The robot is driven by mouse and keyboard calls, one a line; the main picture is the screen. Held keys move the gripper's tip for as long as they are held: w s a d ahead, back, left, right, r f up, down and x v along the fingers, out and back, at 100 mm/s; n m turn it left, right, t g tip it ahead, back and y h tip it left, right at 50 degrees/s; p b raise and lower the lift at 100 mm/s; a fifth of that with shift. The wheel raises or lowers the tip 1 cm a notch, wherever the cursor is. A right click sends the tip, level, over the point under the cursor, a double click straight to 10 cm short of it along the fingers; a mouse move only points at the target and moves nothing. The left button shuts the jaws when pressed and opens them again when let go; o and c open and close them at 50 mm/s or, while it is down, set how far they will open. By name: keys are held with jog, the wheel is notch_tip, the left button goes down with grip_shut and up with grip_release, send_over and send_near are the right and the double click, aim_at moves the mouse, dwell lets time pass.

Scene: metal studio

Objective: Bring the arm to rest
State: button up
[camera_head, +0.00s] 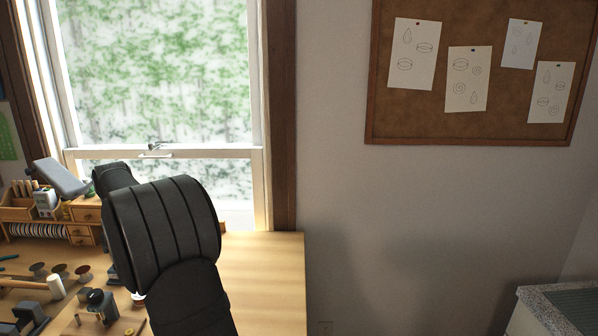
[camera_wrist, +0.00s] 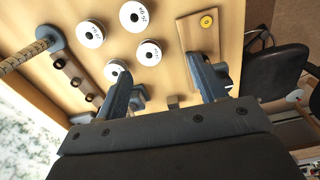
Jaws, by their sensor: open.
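My gripper (camera_wrist: 163,82) shows in the wrist view, with its two dark fingers well apart and nothing between them. It is over the wooden workbench (camera_wrist: 175,60), whose surface shows between and beyond the fingers. In the head view my dark arm rises in front of the workbench (camera_head: 270,285) and the window, and it hides part of the bench. The gripper itself cannot be made out in the head view.
Several white labelled discs (camera_wrist: 133,16) and a small board with a yellow disc (camera_wrist: 208,22) lie on the bench. A ring mandrel (camera_wrist: 30,50) is at the left. Small tools (camera_head: 96,306) crowd the bench's left side. Its right part is bare. A dark chair (camera_wrist: 272,72) stands beyond the edge.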

jog(key=s+a, duration=0.2)
jog(key=a, duration=0.2)
jog(key=s+a, duration=0.3)
jog(key=a, duration=0.2)
jog(key=s+a+f, duration=0.1)
jog(key=s+a, duration=0.1)
jog(key=a, duration=0.2)
jog(key=shift+s+a+f, duration=0.1)
jog(key=shift+s+a, duration=0.05)
jog(key=shift+a, duration=0.05)
notch_tip(320, 180, down, 6)
jog(key=shift+a+f, duration=0.15)
jog(key=shift+f, duration=0.5)
